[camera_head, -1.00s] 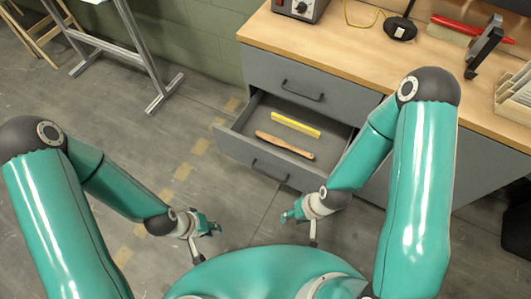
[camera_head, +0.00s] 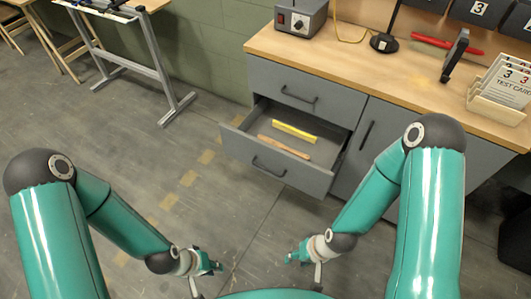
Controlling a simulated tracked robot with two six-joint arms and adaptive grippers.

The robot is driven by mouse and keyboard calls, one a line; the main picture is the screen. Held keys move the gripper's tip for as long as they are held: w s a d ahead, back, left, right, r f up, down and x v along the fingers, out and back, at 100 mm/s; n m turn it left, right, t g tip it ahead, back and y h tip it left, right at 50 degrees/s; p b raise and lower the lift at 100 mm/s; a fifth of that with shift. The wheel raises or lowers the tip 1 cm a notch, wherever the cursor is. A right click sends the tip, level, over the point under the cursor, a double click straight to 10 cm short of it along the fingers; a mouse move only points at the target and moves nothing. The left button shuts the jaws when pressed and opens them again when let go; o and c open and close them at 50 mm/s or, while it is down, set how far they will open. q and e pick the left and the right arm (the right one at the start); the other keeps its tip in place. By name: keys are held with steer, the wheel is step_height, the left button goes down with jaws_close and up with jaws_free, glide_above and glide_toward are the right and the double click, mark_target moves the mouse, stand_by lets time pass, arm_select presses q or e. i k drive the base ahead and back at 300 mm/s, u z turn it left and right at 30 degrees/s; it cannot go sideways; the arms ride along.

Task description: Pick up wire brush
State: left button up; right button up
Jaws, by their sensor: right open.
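A long brown wooden-handled tool (camera_head: 284,147) lies in the open drawer (camera_head: 268,174); it looks like the wire brush, but I cannot make out bristles. A yellow bar (camera_head: 294,131) lies just behind it in the drawer, apart from it. My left gripper (camera_head: 216,267) is low in the picture, left of and in front of the drawer; its finger opening is too small to tell. My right gripper (camera_head: 292,258) is open and empty, below the drawer in the picture and apart from it.
The workbench (camera_head: 350,60) carries a grey control box (camera_head: 300,17), a red-handled tool (camera_head: 446,45), a dark upright stand (camera_head: 455,55) and a card holder (camera_head: 498,103). A metal-legged table (camera_head: 150,70) stands at upper left. The floor left of the drawer is clear.

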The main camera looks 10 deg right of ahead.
mark_target(264, 138)
steer(key=z, duration=0.2)
steer(key=i, duration=0.9)
steer(key=u, duration=0.1)
